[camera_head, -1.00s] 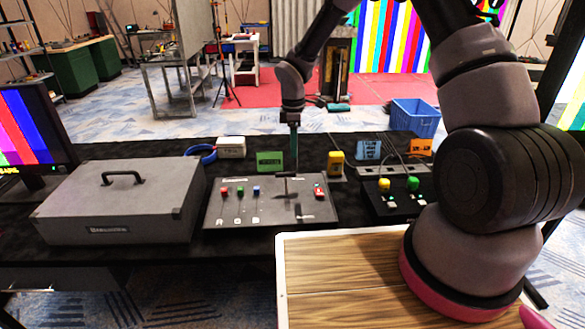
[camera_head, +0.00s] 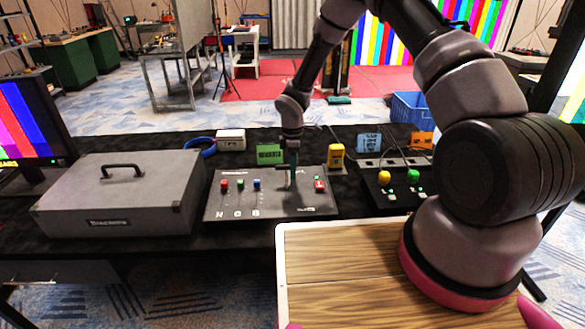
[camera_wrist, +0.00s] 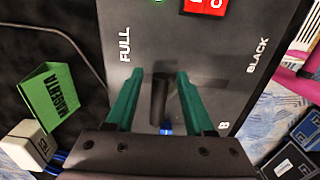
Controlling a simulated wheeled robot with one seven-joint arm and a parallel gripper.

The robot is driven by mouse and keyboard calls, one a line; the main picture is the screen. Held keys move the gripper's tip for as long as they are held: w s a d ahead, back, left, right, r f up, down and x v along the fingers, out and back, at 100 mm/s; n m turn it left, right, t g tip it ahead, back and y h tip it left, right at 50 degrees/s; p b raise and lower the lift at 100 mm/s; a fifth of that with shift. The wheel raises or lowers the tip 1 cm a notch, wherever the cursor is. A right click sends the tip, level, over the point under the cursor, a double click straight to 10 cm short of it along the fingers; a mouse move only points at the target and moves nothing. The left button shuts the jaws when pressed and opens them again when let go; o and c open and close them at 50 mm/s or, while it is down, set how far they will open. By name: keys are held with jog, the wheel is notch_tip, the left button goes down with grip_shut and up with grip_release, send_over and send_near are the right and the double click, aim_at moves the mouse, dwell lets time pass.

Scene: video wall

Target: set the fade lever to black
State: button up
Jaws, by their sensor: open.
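The grey control panel (camera_head: 270,208) lies on the black-covered table. In the wrist view it carries the white words FULL (camera_wrist: 125,45) at left and BLACK (camera_wrist: 258,55) at right. A dark upright post, seemingly the fade lever (camera_wrist: 160,95), stands between these words, nearer FULL. My gripper (camera_wrist: 163,98) is open, with one green finger on each side of the post and gaps visible. In the head view my gripper (camera_head: 293,180) is low over the panel and hides most of the lever.
Red (camera_head: 224,185), green (camera_head: 240,184) and blue (camera_head: 257,183) slider knobs stand left of my gripper. A red switch (camera_head: 320,185) is at the panel's right. A grey case (camera_head: 120,195) stands left, a yellow device (camera_head: 336,155) behind, a second control box (camera_head: 400,195) right.

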grip_shut()
dwell(1.4)
